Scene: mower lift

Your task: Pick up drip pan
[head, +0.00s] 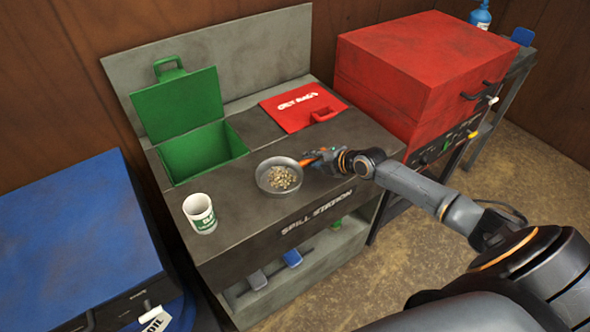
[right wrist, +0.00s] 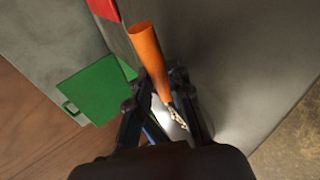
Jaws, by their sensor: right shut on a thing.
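The drip pan (head: 264,179) is a round, shallow grey metal pan with pale granules in it and an orange handle. It is at the front middle of the spill station top in the head view; I cannot tell whether it touches the top. My right gripper (head: 318,160) comes in from the right and is shut on the orange handle. In the right wrist view the handle (right wrist: 149,52) runs up between the fingers of the right gripper (right wrist: 163,103), which hide most of the pan. My left gripper is not in view.
The spill station (head: 245,222) has an open green bin (head: 205,152) at left and a shut red lid (head: 302,106). A white cup (head: 200,214) stands left of the pan. A red cabinet (head: 420,65) stands at right, a blue one (head: 75,235) at left.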

